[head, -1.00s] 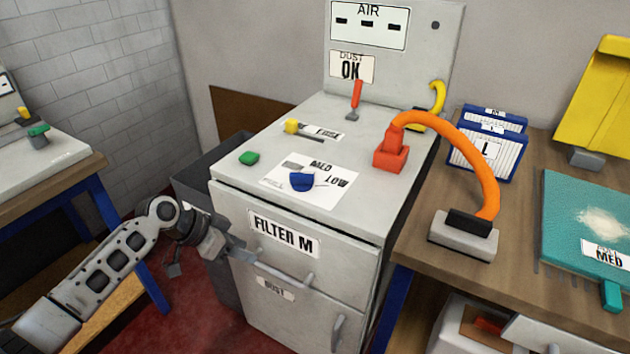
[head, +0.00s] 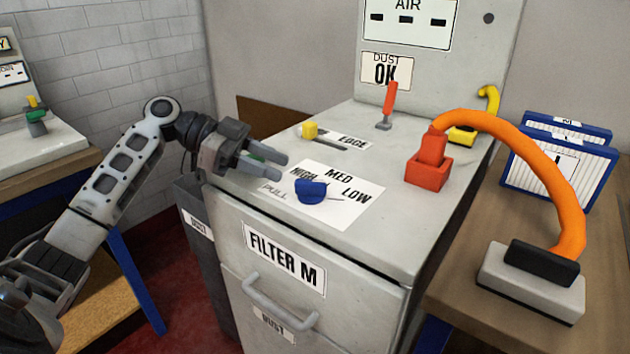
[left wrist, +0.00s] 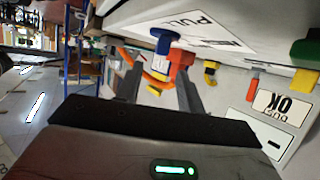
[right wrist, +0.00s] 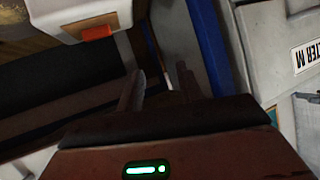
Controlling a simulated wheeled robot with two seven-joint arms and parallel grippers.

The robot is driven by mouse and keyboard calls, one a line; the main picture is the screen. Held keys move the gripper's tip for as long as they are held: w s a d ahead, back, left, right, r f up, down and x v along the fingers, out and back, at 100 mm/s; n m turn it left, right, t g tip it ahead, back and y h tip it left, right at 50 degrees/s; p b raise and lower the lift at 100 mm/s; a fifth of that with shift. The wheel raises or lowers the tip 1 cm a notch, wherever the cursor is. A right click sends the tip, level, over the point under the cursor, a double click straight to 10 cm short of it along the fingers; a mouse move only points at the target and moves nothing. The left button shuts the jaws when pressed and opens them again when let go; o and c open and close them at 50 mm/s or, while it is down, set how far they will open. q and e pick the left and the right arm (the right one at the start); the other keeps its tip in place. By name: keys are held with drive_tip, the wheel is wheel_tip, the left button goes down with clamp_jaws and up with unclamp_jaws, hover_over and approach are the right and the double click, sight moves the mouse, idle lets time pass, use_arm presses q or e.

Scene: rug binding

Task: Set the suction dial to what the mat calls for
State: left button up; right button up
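The blue suction dial (head: 311,190) sits on a white card (head: 352,207) marked HIGH, MED and LOW on the cabinet top; which mark it points to is unclear. PULL is printed at its left. It also shows in the left wrist view (left wrist: 163,40). My left gripper (head: 281,169) is open and empty, above the cabinet top just left of the dial, apart from it. The mat is out of the head view now; the earlier frame shows a teal mat with a MED label. My right gripper (right wrist: 160,72) is open and empty, low beside the cabinet.
A green button (head: 257,156) lies partly hidden behind my left fingers. A yellow slider knob (head: 309,130), a red lever (head: 389,101) and an orange hose (head: 540,160) stand beyond. The FILTER M drawer (head: 235,262) is below. Blue-framed filters (head: 545,170) stand on the right bench.

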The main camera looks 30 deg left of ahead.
sight(312, 181)
use_arm(q)
drive_tip(key=x, duration=0.8)
drive_tip(key=shift+w+d+f, duration=0.15)
drive_tip(key=shift+d, duration=0.05)
clamp_jaws()
